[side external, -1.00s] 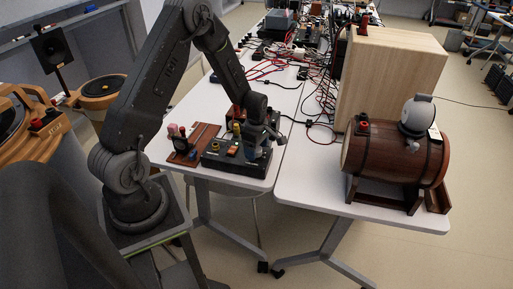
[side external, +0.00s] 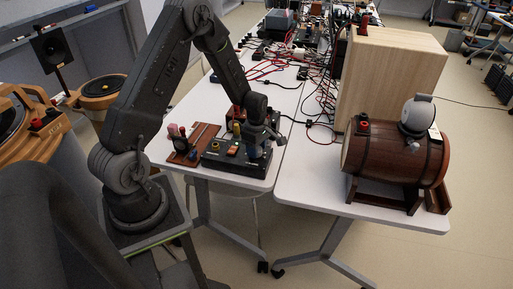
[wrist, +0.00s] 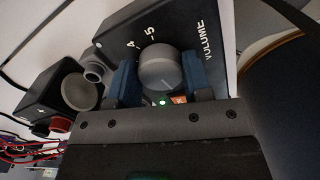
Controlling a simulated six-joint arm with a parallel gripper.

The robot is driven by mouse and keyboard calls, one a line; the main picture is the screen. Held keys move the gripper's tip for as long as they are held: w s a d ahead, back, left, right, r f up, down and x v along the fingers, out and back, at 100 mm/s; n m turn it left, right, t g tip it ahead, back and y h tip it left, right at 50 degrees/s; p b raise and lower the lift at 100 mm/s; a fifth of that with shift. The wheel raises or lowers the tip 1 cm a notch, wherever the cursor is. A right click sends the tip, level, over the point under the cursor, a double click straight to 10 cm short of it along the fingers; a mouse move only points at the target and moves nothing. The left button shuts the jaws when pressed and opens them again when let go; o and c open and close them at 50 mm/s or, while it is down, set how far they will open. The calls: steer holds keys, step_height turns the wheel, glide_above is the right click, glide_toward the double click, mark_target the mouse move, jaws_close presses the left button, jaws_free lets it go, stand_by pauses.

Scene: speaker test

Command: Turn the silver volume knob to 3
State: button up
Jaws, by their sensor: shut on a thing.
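The silver volume knob (wrist: 158,68) sits on a black control box (wrist: 185,18) in the wrist view. Its top has a short light line toward the lower side; the number it points at cannot be read. The printed marks 4, 5 and the word VOLUME show beyond the knob. My gripper (wrist: 163,80) is shut on the knob, with one blue finger on each side. In the side external view my gripper (side external: 256,148) is low over the right end of the black control box (side external: 222,162), and hides the knob there.
A green light (wrist: 162,102) glows close to the knob. A grey round part (wrist: 80,92) and a red one (wrist: 58,125) lie left. A wooden board with small knobs (side external: 184,152) is left of the box. A wooden barrel (side external: 385,160) stands on the right table.

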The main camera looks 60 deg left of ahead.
steer(key=m, duration=0.3)
steer(key=shift+m, duration=0.4)
steer(key=m, duration=0.3)
steer(key=shift+m, duration=0.3)
steer(key=m, duration=0.3)
steer(key=shift+s+m, duration=0.1)
steer(key=shift+m, duration=0.2)
steer(key=m, duration=0.3)
steer(key=shift+m, duration=0.3)
steer(key=m, duration=0.4)
steer(key=shift+s, duration=0.1)
steer(key=shift+a+m, duration=0.1)
steer(key=shift+m, duration=2.4)
